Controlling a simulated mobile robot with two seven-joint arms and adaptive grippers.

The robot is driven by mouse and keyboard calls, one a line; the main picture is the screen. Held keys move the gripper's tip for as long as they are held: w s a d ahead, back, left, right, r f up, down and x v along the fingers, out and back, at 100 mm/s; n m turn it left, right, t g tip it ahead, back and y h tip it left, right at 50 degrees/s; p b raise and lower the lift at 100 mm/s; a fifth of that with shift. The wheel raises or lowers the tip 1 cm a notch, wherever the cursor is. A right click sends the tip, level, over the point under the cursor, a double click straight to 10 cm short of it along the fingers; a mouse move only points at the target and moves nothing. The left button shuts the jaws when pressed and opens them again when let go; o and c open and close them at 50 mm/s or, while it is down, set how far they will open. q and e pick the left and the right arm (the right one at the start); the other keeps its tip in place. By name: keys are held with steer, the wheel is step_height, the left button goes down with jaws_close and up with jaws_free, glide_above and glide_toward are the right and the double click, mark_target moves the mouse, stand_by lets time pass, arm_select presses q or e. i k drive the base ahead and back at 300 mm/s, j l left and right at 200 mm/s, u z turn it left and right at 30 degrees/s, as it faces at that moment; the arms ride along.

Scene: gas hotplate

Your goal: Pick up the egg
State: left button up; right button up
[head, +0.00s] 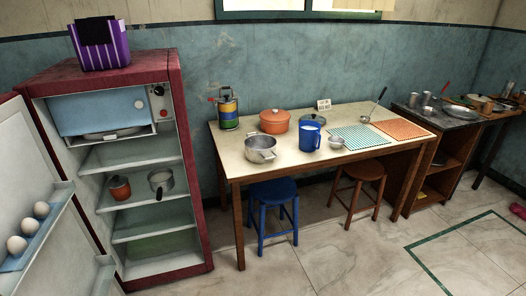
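Several white eggs sit in a row in a blue holder on the inside of the open fridge door at the far left of the head view. The nearest-looking egg (17,244) is low on the left, another egg (30,226) is beside it, and a third egg (41,209) is farther up the row. The blue egg holder (38,240) sits on the white door (35,150). Neither of my grippers shows in this view.
The open red fridge (195,175) holds a pot (161,182) and an orange-brown container (120,188). A table (232,150) with pots and a blue jug (310,136) stands to the right, with a blue stool (272,192) and a brown stool (362,173).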

mark_target(15, 245)
steer(key=u, duration=1.7)
